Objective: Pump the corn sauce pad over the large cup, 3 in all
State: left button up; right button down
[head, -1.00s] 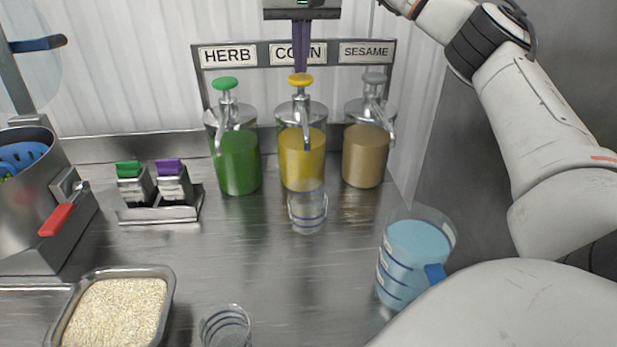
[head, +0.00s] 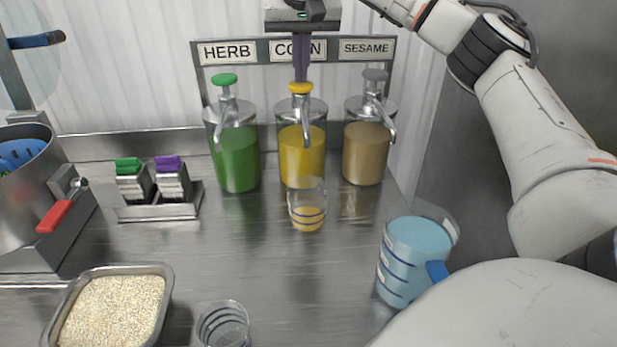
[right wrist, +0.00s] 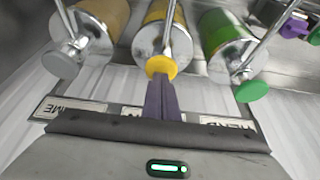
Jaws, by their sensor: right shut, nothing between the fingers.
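The corn dispenser (head: 302,158) holds yellow sauce and stands between the herb and sesame ones under the CORN label. My right gripper (head: 300,80) is shut and empty, its fingertips at the yellow pump pad (head: 300,88); the pad also shows in the right wrist view (right wrist: 161,66) at the tips of the purple fingers (right wrist: 164,84). A clear cup with blue lines (head: 308,196) stands in front of the corn dispenser, below its spout, with yellow sauce in its bottom. Another clear cup (head: 223,322) stands at the front edge of the picture. My left gripper is not in view.
The green herb dispenser (head: 238,160) and tan sesame dispenser (head: 365,153) stand on either side. A blue-filled jug (head: 405,262) is at right, a grain tray (head: 168,290) front left, and a small caddy (head: 160,212) behind it. The middle counter is mostly clear.

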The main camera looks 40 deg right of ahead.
jog(key=shift+f, duration=0.15)
jog(key=shift+r+p, duration=0.9)
jog(key=shift+p, duration=0.15)
jog(key=shift+r, duration=0.7)
